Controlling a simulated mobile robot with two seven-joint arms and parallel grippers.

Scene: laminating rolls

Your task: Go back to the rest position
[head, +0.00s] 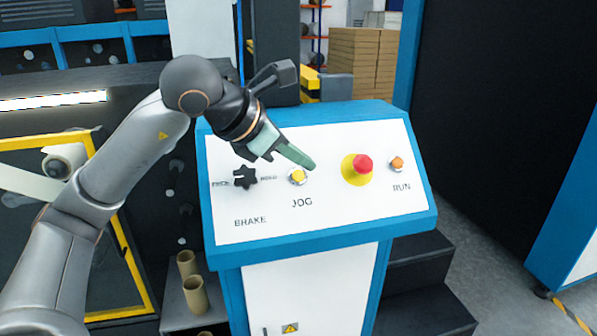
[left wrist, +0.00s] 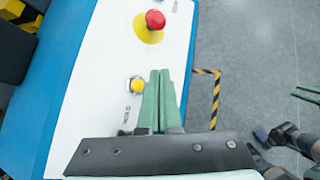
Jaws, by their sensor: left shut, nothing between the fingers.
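My left gripper (head: 312,166) is shut and empty. In the head view its green fingers are over the white control panel (head: 340,215), with the tips just right of and above the yellow JOG button (head: 297,176). In the left wrist view the closed fingers of my left gripper (left wrist: 159,74) lie side by side, and the yellow button (left wrist: 136,85) shows just left of them. No clear contact with the panel shows. My right gripper (left wrist: 308,95) shows only partly at the right edge of the left wrist view, with green fingers; it is out of the head view.
The panel also has a black BRAKE knob (head: 245,177), a red emergency button (head: 363,164) and an orange RUN button (head: 397,163). Cardboard tubes (head: 195,294) stand left of the console. Dark steps (head: 425,312) are at its right. Grey floor is open beyond.

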